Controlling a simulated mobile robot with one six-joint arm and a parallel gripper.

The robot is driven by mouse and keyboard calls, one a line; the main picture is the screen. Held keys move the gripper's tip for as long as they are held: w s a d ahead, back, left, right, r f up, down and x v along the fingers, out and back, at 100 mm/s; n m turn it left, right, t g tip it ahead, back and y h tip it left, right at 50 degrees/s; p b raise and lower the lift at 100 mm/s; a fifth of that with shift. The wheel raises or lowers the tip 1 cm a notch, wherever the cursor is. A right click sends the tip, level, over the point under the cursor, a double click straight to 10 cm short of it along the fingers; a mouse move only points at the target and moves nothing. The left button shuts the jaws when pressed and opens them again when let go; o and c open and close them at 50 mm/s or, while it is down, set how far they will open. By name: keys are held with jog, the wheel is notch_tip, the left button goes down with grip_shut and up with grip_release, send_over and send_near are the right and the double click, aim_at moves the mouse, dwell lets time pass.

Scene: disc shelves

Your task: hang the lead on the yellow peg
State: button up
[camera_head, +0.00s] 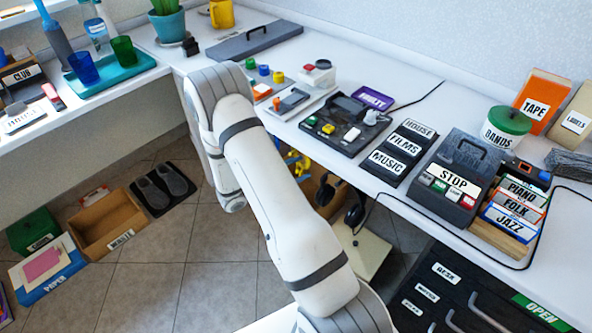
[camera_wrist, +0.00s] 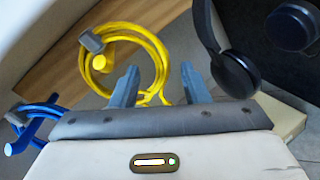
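In the wrist view a yellow lead (camera_wrist: 154,50) is wound in a loose coil with a grey plug (camera_wrist: 91,40) at its upper left. The yellow peg (camera_wrist: 102,63) shows inside the coil's left part, so the coil appears to be around it. I cannot tell whether the peg bears its weight. My gripper (camera_wrist: 160,86) is open, its two fingers apart below the coil. The coil's lower right strands show between the fingertips, not visibly pinched. In the head view my arm hides the gripper, and only a bit of yellow lead (camera_head: 297,163) shows beside it.
A blue lead on a blue peg (camera_wrist: 30,130) is at lower left in the wrist view. Black headphones (camera_wrist: 235,72) hang close on the right. The white counter (camera_head: 400,95), crowded with labelled boxes, lies above in the head view. Tiled floor (camera_head: 150,275) is open at left.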

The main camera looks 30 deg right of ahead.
jog(key=shift+a, duration=0.1)
jog(key=a, duration=0.7)
jog(key=shift+s+a+p, duration=0.2)
jog(key=shift+a+p, duration=0.1)
jog(key=shift+p, duration=0.15)
jog(key=s+r+m+g+y+p, duration=0.3)
jog(key=s+r+m+y+p, duration=0.15)
jog(key=r, duration=0.75)
jog(key=s+r+m+g+y+p, duration=0.2)
jog(key=s+r+m+y+p, duration=0.25)
jog(key=r, duration=0.65)
jog(key=s+a+r+m+t+y+p, duration=0.1)
jog(key=s+a+r+t+y+p, duration=0.1)
jog(key=r, duration=0.4)
jog(key=s+a+r+m+t+y+p, duration=0.1)
jog(key=s+a+r+t+y+p, duration=0.1)
jog(key=s+r+p, duration=0.3)
jog(key=s+a+r+m+t+y+p, duration=0.1)
jog(key=s+a+r+t+y+p, duration=0.1)
jog(key=r, duration=0.6)
jog(key=s+a+y+p, duration=0.1)
jog(key=a+y, duration=0.1)
jog(key=shift+s+r+m+t+y, duration=0.15)
jog(key=shift+s+m+t+y, duration=0.15)
